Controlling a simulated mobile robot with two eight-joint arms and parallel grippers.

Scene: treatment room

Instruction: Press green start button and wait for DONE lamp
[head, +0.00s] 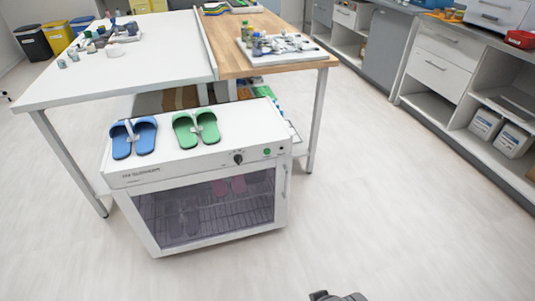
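A white UV cabinet (117,176) stands on the floor in front of the tables. Its front panel has a dark knob (238,158), a green button (267,152) and a small dark spot to the right of the button, which may be a lamp; I see no glow there. The tinted glass door (205,209) looks closed, with pink slippers (228,186) on a wire rack inside. A dark grey part at the bottom edge (338,296) is probably one of my grippers; which one and its finger state cannot be told. It is well apart from the cabinet.
Blue slippers (134,137) and green slippers (196,128) lie on the cabinet top. A white table (150,70) and a wooden-topped table (233,62) stand behind it. Counters with drawers (440,63) line the right. The floor (390,200) in front and to the right is clear.

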